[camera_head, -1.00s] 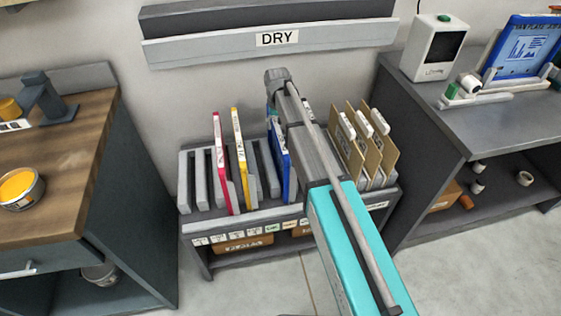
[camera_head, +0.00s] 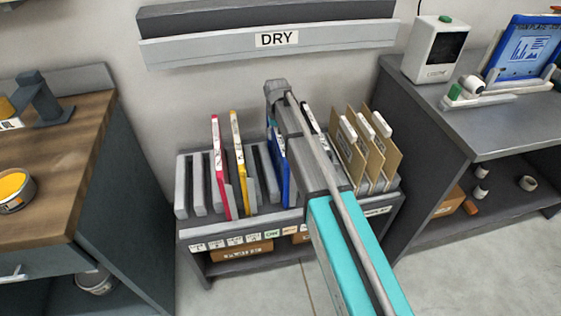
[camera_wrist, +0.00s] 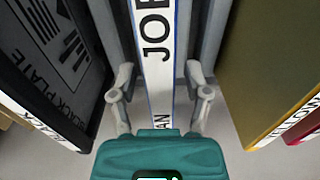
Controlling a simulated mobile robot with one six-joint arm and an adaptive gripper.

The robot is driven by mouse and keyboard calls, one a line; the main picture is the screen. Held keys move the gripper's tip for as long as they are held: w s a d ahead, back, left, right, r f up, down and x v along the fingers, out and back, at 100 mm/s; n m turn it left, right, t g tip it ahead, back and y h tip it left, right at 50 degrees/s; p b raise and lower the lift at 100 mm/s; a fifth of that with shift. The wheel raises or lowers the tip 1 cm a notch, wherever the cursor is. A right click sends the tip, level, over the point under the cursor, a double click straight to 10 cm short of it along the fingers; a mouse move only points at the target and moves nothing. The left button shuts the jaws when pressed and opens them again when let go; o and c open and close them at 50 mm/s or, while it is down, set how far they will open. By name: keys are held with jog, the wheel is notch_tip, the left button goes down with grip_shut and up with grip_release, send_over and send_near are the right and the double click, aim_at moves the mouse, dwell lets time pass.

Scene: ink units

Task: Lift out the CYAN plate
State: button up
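The cyan plate (camera_wrist: 157,60) stands on edge in the wrist view, its blue-bordered white label reading "JOB" and "AN", the rest covered. My gripper (camera_wrist: 159,90) is open, with one finger on each side of this plate. I cannot tell whether either finger touches it. In the head view the blue-faced plate (camera_head: 285,178) stands in the rack (camera_head: 290,222), partly hidden behind my arm. My gripper's fingers are hidden there too.
The black plate (camera_wrist: 58,60) stands left of my gripper in the wrist view; the yellow plate (camera_wrist: 275,80) stands to the right. The head view shows the red plate (camera_head: 219,165), tan boards (camera_head: 365,150), a wooden-topped bench (camera_head: 60,150) and the DRY shelf (camera_head: 200,52).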

grip_shut()
jog(key=shift+r, duration=0.15)
notch_tip(320, 180, up, 11)
jog(key=p, duration=1.1)
